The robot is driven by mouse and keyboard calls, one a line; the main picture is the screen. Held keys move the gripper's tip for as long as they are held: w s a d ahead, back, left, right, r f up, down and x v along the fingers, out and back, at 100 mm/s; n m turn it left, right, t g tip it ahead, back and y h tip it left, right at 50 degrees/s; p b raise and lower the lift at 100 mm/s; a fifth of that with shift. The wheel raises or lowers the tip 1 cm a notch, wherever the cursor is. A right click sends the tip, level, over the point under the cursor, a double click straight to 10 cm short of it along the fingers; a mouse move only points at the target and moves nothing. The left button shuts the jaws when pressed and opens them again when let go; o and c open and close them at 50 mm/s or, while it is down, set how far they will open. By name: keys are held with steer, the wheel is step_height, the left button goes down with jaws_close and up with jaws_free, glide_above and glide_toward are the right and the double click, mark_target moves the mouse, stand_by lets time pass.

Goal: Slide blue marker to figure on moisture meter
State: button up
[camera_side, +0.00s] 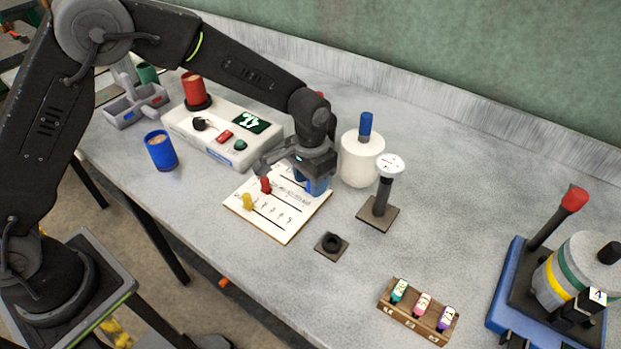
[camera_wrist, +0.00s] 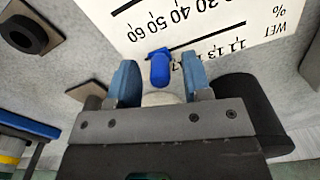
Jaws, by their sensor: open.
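The white scale board (camera_side: 283,233) lies on the table with printed lines and numbers. In the wrist view the board (camera_wrist: 275,50) shows a "WET %" scale, upside down. The blue marker (camera_wrist: 160,68) stands at that scale, near the end with the higher figures, with its pointer beside it. My gripper (camera_wrist: 160,80) is open, with one blue fingertip on each side of the marker. In the side view my gripper (camera_side: 313,183) hides most of the marker. The moisture meter (camera_side: 207,141) has a dark display (camera_side: 251,121) with bright digits that I cannot read surely.
A red marker (camera_side: 265,185) and a yellow marker (camera_side: 248,202) stand on the board. A white canister (camera_side: 361,163) and a dial gauge on a stem (camera_side: 390,165) stand close right of my gripper. A blue cup (camera_side: 160,150) is left.

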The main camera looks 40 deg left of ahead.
jaws_close()
stand_by(0.4)
